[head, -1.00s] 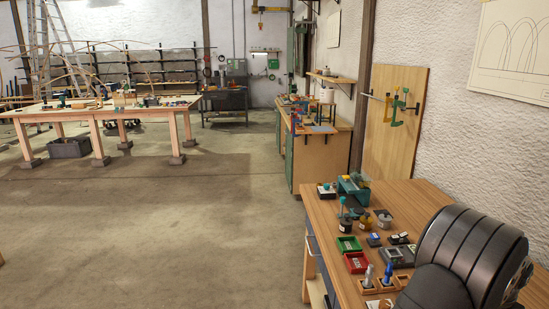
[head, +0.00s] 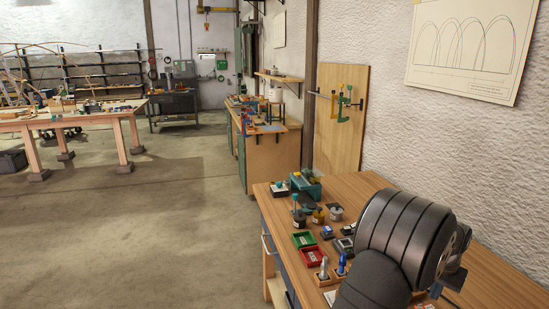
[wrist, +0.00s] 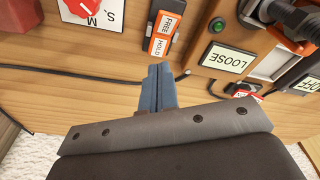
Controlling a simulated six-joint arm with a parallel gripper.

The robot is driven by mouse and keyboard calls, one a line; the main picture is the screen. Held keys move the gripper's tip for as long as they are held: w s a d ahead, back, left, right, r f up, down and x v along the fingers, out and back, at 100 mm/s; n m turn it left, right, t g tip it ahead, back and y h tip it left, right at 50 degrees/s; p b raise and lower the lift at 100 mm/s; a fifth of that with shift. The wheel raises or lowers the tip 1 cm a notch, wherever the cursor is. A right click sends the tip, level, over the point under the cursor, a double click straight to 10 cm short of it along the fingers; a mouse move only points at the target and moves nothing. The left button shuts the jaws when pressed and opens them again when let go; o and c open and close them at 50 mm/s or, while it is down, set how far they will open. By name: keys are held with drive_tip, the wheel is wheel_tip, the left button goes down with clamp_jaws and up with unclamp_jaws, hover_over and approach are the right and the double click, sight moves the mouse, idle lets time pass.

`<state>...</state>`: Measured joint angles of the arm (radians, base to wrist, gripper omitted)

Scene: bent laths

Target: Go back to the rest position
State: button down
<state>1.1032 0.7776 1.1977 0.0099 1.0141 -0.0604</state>
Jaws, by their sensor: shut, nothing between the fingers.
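My gripper (wrist: 161,88) shows in the wrist view as two blue-grey fingers pressed together, with nothing between them. It is over a wooden bench top, its tips just below an orange and black switch labelled FREE and HOLD (wrist: 163,37). I cannot tell how high the fingers are above the wood. In the head view my dark ribbed arm links fill the lower right, and the gripper cannot be made out.
The bench (head: 365,187) carries a green tray (head: 305,239), a red tray (head: 312,257) and a teal device (head: 306,186). In the wrist view a black cable (wrist: 100,75) crosses the wood; a LOOSE plate (wrist: 228,59) is right of the fingers. Open floor (head: 150,240) lies left.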

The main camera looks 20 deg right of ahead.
drive_tip(key=w+r, duration=0.3)
drive_tip(key=r, duration=0.3)
drive_tip(key=shift+w+a, duration=0.25)
drive_tip(key=shift+w, duration=0.05)
